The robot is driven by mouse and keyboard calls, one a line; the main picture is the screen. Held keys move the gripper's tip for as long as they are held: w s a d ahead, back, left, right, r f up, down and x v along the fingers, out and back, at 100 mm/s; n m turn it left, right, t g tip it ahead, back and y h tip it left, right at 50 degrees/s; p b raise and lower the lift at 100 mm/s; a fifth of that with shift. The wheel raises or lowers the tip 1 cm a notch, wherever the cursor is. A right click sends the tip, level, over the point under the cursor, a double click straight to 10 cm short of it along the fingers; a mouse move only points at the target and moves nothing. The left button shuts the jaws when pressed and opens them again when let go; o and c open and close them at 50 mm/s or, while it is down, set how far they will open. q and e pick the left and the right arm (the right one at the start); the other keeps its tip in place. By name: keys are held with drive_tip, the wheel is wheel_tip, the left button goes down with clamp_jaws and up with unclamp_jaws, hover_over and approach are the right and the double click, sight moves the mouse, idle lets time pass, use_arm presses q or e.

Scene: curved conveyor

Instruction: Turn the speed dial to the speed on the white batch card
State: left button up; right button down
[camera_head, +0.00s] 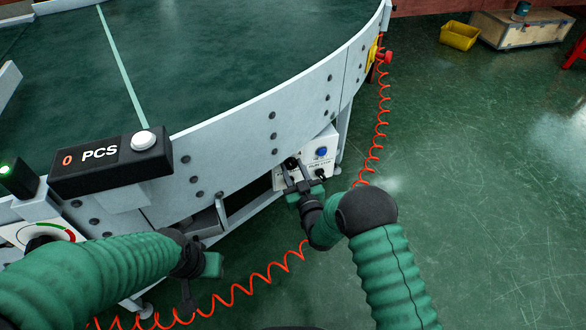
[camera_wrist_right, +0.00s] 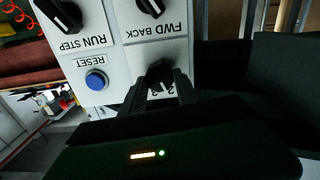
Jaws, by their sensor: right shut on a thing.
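A light control panel (camera_head: 318,155) is on the conveyor's side; the right wrist view shows it upside down. My right gripper (camera_head: 300,180) is at this panel. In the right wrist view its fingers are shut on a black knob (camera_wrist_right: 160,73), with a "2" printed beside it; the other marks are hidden. I cannot tell whether this knob is the speed dial. A round scale with a green and red arc (camera_head: 62,229) is at the head view's left edge, partly behind my left arm. My left gripper (camera_head: 208,266) hangs low near the conveyor; its jaws are unclear. I see no white batch card.
Black switches marked RUN STEP (camera_wrist_right: 62,15) and FWD BACK (camera_wrist_right: 151,6) and a blue RESET button (camera_wrist_right: 96,80) sit near the held knob. A counter (camera_head: 110,160) reads "0 PCS". A coiled red cable (camera_head: 379,130) hangs beside my right arm. Open floor lies right.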

drive_tip(key=m+p, duration=0.1)
drive_tip(key=m, duration=0.3)
drive_tip(key=shift+p, duration=0.35)
drive_tip(key=shift+d+m+p, duration=0.15)
drive_tip(key=shift+m+p, duration=0.4)
drive_tip(key=shift+m, duration=1.55)
drive_tip(key=shift+f, duration=0.1)
drive_tip(key=c, duration=0.9)
unclamp_jaws()
